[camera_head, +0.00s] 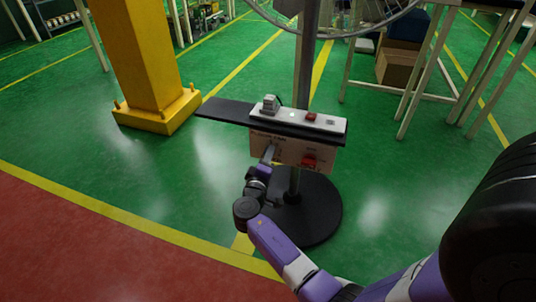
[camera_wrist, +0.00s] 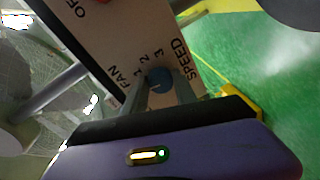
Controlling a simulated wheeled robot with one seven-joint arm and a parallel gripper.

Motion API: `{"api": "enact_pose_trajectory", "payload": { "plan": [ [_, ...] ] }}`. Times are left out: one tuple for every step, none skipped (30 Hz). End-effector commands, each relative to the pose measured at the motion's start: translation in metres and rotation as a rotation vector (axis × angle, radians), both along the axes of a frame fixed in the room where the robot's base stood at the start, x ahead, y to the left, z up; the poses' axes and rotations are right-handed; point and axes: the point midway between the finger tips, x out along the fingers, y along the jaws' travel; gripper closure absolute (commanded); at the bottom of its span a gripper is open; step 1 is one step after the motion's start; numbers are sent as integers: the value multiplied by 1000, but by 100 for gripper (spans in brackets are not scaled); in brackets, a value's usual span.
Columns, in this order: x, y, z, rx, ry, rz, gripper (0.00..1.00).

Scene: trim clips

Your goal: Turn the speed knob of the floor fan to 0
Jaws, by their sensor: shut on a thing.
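The floor fan's post (camera_head: 304,65) rises behind the panel from a round black base (camera_head: 318,213).
A red switch (camera_head: 309,162) is on the panel's right side. A dark shelf (camera_head: 225,111) above the panel carries a white strip with small items. A yellow column (camera_head: 140,55) stands at left, a table frame (camera_head: 410,90) at right. Green floor around the base is clear.

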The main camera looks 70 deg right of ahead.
Motion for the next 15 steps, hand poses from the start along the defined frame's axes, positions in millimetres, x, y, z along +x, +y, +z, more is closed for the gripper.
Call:
{"api": "enact_pose_trajectory", "payload": {
  "plan": [
    [1,1,1,0,27,4,100],
    [1,1,1,-1,42,3,100],
    [1,1,1,-3,60,4,100],
    [1,1,1,-4,73,4,100],
    [1,1,1,-5,85,4,100],
    [2,1,0,-6,97,4,100],
    [2,2,0,-7,107,5,100],
    [2,2,0,-8,115,4,100],
    [2,2,0,-8,124,4,100],
    [2,2,0,-9,129,5,100],
    [2,2,0,-9,133,4,100],
    [1,2,-1,-9,139,4,100],
    [1,2,-1,-10,143,4,100],
    [1,2,-1,-10,144,4,100],
    [1,2,-1,-10,146,4,100]
  ]
}}
